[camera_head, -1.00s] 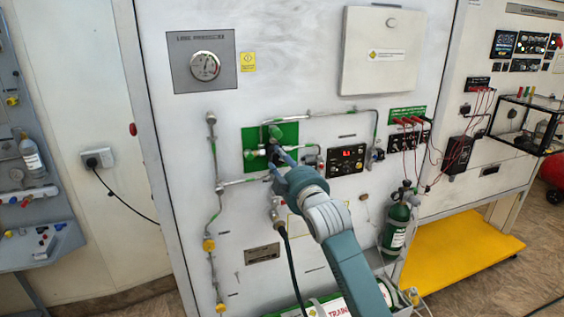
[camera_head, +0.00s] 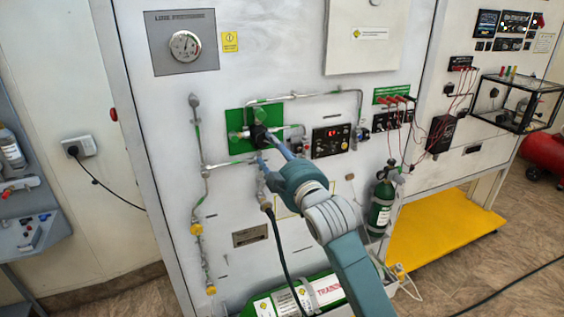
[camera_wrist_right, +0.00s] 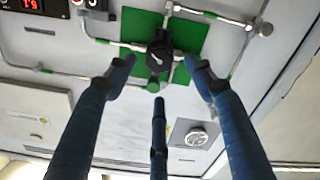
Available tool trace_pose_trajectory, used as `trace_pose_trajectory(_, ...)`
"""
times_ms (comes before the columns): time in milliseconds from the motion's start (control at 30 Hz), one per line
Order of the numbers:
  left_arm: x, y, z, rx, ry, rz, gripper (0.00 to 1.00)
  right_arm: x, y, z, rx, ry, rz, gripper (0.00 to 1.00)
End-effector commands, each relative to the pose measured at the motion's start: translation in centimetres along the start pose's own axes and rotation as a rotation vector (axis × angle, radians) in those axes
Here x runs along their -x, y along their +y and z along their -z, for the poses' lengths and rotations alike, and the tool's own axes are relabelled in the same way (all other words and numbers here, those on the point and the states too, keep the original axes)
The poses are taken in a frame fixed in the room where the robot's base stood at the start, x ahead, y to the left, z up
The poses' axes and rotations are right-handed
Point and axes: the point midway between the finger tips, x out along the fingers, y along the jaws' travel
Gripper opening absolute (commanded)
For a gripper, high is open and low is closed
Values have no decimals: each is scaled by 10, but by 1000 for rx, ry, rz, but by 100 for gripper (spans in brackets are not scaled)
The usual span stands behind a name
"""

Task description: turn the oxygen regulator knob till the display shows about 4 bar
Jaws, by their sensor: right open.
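The black regulator knob (camera_head: 258,136) sits on a green square plate (camera_head: 234,122) on the white panel. It also shows in the right wrist view (camera_wrist_right: 158,54), with a pale mark on its face. My right gripper (camera_head: 269,147) is in front of the knob and a little below it in the head view. In the right wrist view its three blue fingers (camera_wrist_right: 158,85) are spread open around the knob's outline, with nothing held; contact cannot be told. The display (camera_head: 331,141) has red digits, too small to read there; in the wrist view it (camera_wrist_right: 30,4) is upside down and partly cut off.
Metal pipes (camera_head: 290,96) run beside the plate. A round gauge (camera_head: 185,45) is at upper left. A black hose (camera_head: 279,250) hangs below my gripper. A small green cylinder (camera_head: 381,208) and red leads (camera_head: 440,130) are to the right.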

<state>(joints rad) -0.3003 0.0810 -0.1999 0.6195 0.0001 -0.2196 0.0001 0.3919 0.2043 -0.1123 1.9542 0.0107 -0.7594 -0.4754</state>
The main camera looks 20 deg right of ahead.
Motion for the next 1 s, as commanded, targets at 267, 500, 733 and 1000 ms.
trace_pose_trajectory(267,0,1,1,0,1,-1,49,48,0,-1,1,-1,-1,53)
trace_pose_trajectory(500,0,1,1,0,1,-1,49,59,0,0,0,-1,-1,53)
trace_pose_trajectory(733,0,1,1,0,1,-1,49,58,0,0,0,-1,0,53)
trace_pose_trajectory(1000,-4,1,1,0,1,-1,49,52,-16,-22,-14,-32,22,53)
